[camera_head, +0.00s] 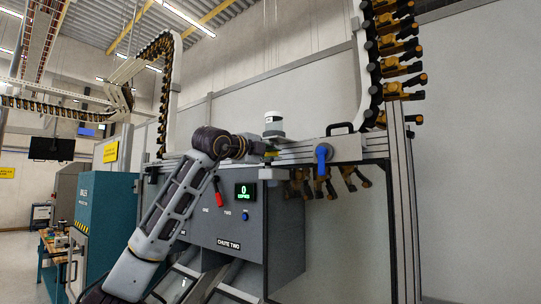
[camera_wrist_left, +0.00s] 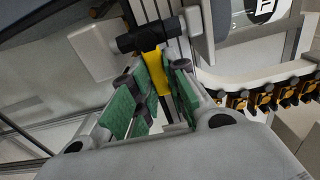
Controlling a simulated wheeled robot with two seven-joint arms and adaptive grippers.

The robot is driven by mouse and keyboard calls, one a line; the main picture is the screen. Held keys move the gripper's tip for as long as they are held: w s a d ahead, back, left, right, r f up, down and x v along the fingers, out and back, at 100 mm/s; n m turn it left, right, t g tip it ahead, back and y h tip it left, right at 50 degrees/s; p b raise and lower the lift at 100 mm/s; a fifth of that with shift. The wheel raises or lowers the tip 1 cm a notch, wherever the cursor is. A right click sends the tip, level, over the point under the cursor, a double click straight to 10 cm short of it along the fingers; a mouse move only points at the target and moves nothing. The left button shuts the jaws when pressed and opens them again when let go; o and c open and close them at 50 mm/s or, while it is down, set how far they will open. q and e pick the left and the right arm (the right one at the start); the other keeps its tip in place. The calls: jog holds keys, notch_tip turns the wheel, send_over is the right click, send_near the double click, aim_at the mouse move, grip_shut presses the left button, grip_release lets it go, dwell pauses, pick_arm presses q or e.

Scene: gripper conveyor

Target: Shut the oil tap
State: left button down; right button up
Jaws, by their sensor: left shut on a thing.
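The yellow lever of the oil tap (camera_wrist_left: 157,72) shows in the left wrist view, below a black cylindrical body. My left gripper (camera_wrist_left: 165,85) has its green pads on either side of the yellow lever and is shut on it. In the head view, my left gripper (camera_head: 267,151) is at the metal rail, just below a white oil pot (camera_head: 273,126) with a dark band. The arm and gripper hide most of the tap there. My right gripper is not in view.
A blue lever (camera_head: 323,158) is on the rail (camera_head: 300,152) to the right. A grey cabinet (camera_head: 285,235) with a green display and a red handle (camera_head: 218,198) stands below. A conveyor with hanging grippers (camera_head: 393,48) runs overhead at right.

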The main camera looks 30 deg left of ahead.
pick_arm(q)
jog(key=c, duration=1.4)
grip_release()
jog(key=shift+f, duration=0.1)
jog(key=shift+s+a, duration=0.2)
jog(key=shift+s, duration=2.8)
jog(key=shift+s+a, duration=0.2)
jog(key=shift+s, duration=2.8)
